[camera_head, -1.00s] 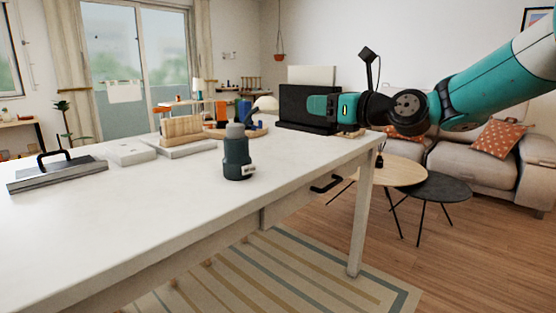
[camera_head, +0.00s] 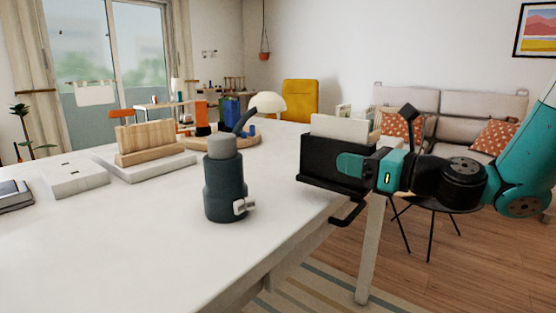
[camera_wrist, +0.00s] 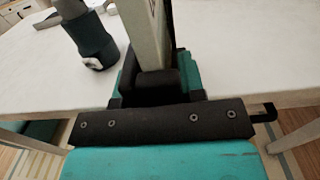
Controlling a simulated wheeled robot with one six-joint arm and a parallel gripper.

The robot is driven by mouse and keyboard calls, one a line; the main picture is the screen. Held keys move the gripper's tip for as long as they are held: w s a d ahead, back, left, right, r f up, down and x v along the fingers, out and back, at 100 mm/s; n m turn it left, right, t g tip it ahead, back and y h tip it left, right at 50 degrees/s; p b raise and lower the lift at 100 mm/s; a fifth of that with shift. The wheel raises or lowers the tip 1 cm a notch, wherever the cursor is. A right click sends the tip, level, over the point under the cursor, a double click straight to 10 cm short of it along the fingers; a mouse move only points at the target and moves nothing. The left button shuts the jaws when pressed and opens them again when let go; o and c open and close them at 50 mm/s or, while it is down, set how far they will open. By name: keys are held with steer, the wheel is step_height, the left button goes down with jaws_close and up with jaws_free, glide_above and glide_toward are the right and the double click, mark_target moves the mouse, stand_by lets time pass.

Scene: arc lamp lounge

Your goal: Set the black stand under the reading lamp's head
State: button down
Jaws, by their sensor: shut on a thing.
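The black stand (camera_head: 322,163) has a white panel (camera_head: 340,128) upright in it. My gripper (camera_head: 362,166) is shut on the stand's side, near the table's right edge; I cannot tell whether its bottom touches the table. In the wrist view my gripper (camera_wrist: 158,82) has the stand (camera_wrist: 153,92) between its teal fingers, with the pale panel (camera_wrist: 145,35) rising from it. The reading lamp's white domed head (camera_head: 270,103) is left of and beyond the stand, on a dark curved arm. The lamp's foot is hidden behind a dark cylinder. The space under the head is partly hidden.
The dark grey-topped cylinder (camera_head: 226,185) stands on the white table (camera_head: 130,245), between the lamp and the near edge. A wooden block rack (camera_head: 146,142), a white box (camera_head: 75,178) and a round wooden tray (camera_head: 252,141) occupy the left and back. The front table surface is clear.

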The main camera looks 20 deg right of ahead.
mark_target(332, 173)
steer(key=p+x, duration=0.2)
steer(key=x, duration=1.3)
steer(key=shift+w+a, duration=0.25)
steer(key=shift+a, duration=0.1)
steer(key=shift+w+a+f, duration=0.1)
steer(key=shift+w+a, duration=0.1)
steer(key=shift+w, duration=0.05)
step_height(332, 173, down, 3)
steer(key=shift+f+b, duration=0.2)
steer(key=shift+b, duration=0.55)
steer(key=shift+r, duration=0.1)
steer(key=c, duration=0.7)
jaws_free()
steer(key=shift+d, duration=0.1)
steer(key=b+v, duration=0.1)
steer(key=v, duration=1.1)
steer(key=shift+s, duration=0.1)
